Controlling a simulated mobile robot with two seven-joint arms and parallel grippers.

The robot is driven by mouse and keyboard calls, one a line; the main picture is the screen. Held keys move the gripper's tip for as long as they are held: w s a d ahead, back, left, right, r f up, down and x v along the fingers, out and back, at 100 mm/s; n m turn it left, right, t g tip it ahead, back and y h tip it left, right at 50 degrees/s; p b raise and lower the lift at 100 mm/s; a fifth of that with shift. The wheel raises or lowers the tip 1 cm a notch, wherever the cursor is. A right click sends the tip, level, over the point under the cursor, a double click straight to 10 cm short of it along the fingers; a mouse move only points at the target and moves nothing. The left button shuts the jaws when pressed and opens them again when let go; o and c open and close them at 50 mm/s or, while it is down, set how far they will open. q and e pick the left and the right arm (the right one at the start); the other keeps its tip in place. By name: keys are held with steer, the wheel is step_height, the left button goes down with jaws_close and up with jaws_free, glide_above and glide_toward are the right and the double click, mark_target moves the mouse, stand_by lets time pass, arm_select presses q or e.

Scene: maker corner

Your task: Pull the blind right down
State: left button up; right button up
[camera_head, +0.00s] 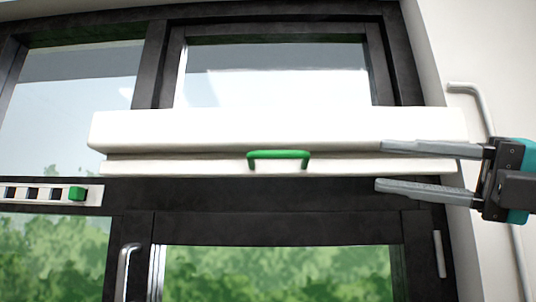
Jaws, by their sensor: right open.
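The blind is a white box-shaped housing (250,128) across the dark window frame, with a thin white bottom bar (190,167) just beneath it. A green handle (278,154) sits at the middle of the bar. My right gripper (380,167) comes in from the right with its two grey fingers spread apart, one above the other. It is open and empty, to the right of the green handle and apart from it. Its upper finger overlaps the right end of the blind in the picture. My left gripper is not in view.
The dark window frame (270,195) has a pale handle (127,262) lower left. A pale pipe (489,120) runs down the right wall. The area below the green handle is clear.

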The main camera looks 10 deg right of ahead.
mark_target(289, 154)
steer(key=p+x, duration=0.5)
steer(key=x, duration=0.8)
steer(key=shift+w+a+r, duration=0.1)
steer(key=shift+w+a, duration=0.05)
steer(key=shift+a, duration=0.1)
steer(key=shift+w+a, duration=0.4)
steer(key=shift+a, duration=0.2)
steer(key=shift+c, duration=0.2)
jaws_close()
